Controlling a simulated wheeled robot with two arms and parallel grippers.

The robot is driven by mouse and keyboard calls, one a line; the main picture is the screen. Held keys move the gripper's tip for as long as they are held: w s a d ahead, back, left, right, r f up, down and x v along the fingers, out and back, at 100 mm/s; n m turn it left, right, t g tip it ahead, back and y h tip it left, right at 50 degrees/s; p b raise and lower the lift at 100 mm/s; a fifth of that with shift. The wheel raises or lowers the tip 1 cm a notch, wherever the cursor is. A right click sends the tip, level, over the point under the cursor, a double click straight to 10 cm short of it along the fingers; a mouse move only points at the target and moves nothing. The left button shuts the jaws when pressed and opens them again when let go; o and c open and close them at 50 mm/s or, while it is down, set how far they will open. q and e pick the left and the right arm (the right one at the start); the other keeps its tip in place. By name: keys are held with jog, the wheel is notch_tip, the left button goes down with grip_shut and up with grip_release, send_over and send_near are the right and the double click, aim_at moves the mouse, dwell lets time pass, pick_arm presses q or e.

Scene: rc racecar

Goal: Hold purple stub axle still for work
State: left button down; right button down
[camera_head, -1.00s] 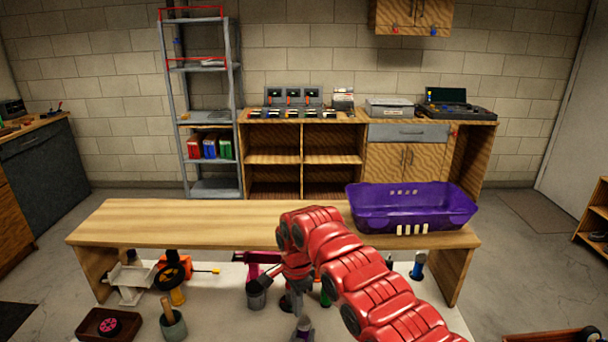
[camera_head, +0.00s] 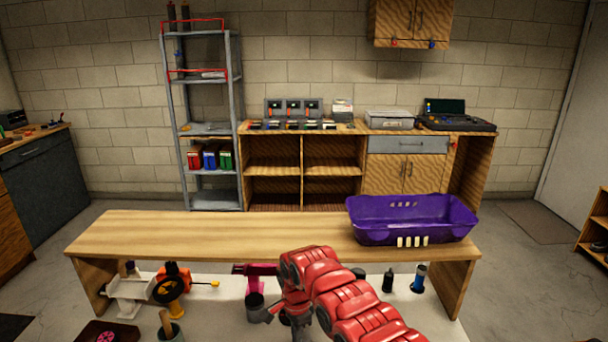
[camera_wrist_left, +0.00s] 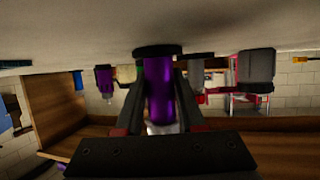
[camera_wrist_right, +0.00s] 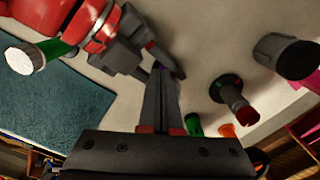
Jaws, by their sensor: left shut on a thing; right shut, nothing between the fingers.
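In the left wrist view, the purple stub axle (camera_wrist_left: 158,90) shows as a purple cylinder with a dark round flange at one end, close to the pale surface. My left gripper (camera_wrist_left: 158,105) is shut on it, one dark finger on each side. In the right wrist view, the dark jaws of my left gripper (camera_wrist_right: 142,52) appear beside a small, mostly hidden purple piece of the axle (camera_wrist_right: 173,66). My right gripper (camera_wrist_right: 160,75) is shut and empty, its fingertips very close to that piece; I cannot tell whether they touch. The head view hides the axle behind a red arm.
In the right wrist view, a red part with a dark flange (camera_wrist_right: 235,102) and a dark cylinder (camera_wrist_right: 286,55) stand nearby at right. A blue-green mat (camera_wrist_right: 55,100) lies at left. A purple basket (camera_head: 410,225) sits on the raised wooden shelf (camera_head: 200,230), which is otherwise clear.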

pick_arm(q)
jog(key=shift+a, duration=0.1)
pick_arm(e)
jog(key=shift+w+d, duration=0.55)
jog(key=shift+d, duration=0.05)
dwell(0.7)
pick_arm(q)
jog(key=shift+f, duration=0.1)
jog(key=shift+s, duration=0.1)
pick_arm(e)
notch_tip(320, 180, up, 6)
jog(key=shift+s+a, duration=0.35)
jog(key=shift+a, duration=0.1)
dwell(0.3)
notch_tip(320, 180, down, 6)
jog(key=shift+a+r, duration=0.1)
dwell(0.9)
